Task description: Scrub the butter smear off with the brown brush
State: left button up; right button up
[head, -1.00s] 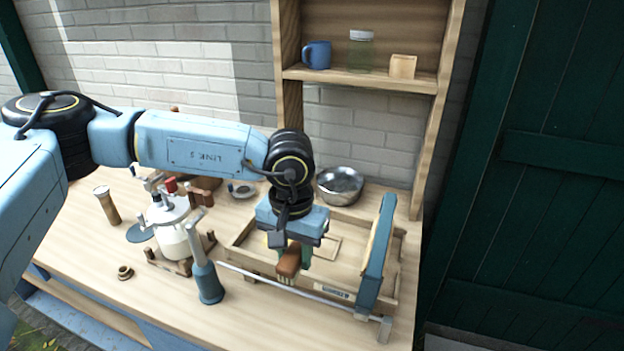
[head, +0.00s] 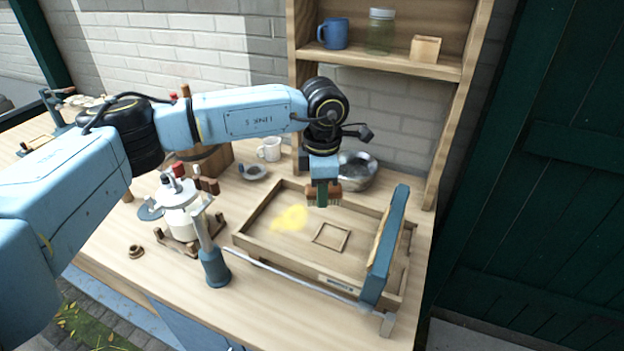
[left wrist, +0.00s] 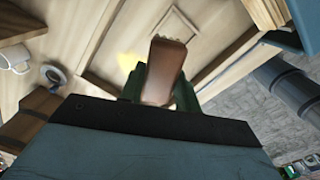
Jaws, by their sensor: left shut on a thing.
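The yellow butter smear (head: 291,218) lies on the floor of the wooden tray (head: 268,257), left of a small square frame. My left gripper (head: 323,186) is over the tray's back edge, to the right of and behind the smear. It is shut on the brown brush (head: 322,198), whose bristles point down. In the left wrist view the brush (left wrist: 165,70) is between the green fingers, and part of the smear (left wrist: 128,62) shows beside it. The brush is apart from the smear. My right gripper is not in view.
A metal bowl (head: 357,171) stands just behind the gripper. A blue upright piece (head: 385,247) stands at the tray's right side. A white churn jar (head: 182,213) and a blue-handled tool (head: 213,265) stand left. A shelf (head: 390,62) rises behind.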

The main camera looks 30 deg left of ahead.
pick_arm(q)
jog(key=n, duration=0.3)
jog(key=shift+w+a, duration=0.25)
jog(key=shift+w, duration=0.1)
jog(key=a+n, duration=0.1)
jog(key=n, duration=0.4)
jog(key=n+b, duration=0.3)
jog(key=n, duration=0.3)
send_over(308, 219)
jog(key=shift+g+y, duration=0.3)
jog(key=shift+d+f, duration=0.2)
jog(key=shift+f, duration=1.65)
jog(key=shift+d+f, duration=0.15)
jog(key=shift+f, duration=1.65)
jog(key=shift+f+b, duration=0.7)
jog(key=shift+f, duration=0.3)
jog(key=shift+a, duration=0.2)
